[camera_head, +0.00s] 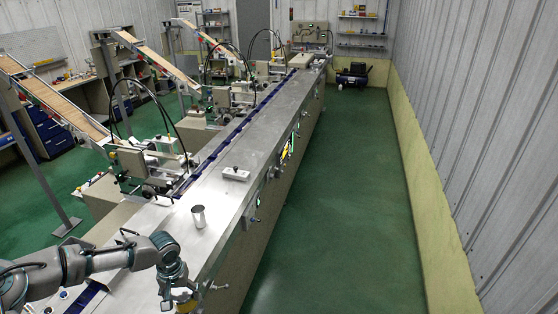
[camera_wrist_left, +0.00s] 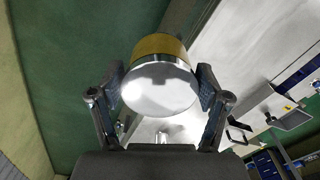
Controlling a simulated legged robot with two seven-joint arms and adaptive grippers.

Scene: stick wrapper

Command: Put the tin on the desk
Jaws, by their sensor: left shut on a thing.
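My left gripper (camera_wrist_left: 162,88) is shut on a tin (camera_wrist_left: 157,90), with its fingers on either side. The tin's round silver end faces the wrist camera, and a gold-yellow band (camera_wrist_left: 160,45) shows at its far side. In the head view my left gripper (camera_head: 185,292) is at the bottom edge, near the machine's right side, and the yellow of the tin (camera_head: 187,306) is partly cut off there. A plain silver can (camera_head: 198,216) stands upright on the long metal machine top (camera_head: 215,190), beyond my gripper. My right gripper is not in view.
A small white block with a black knob (camera_head: 236,174) sits on the machine top. Feed units with sloping chutes (camera_head: 55,95) line its left side. A wooden workbench (camera_head: 60,72) stands at the far left. The green floor (camera_head: 345,200) to the right is clear.

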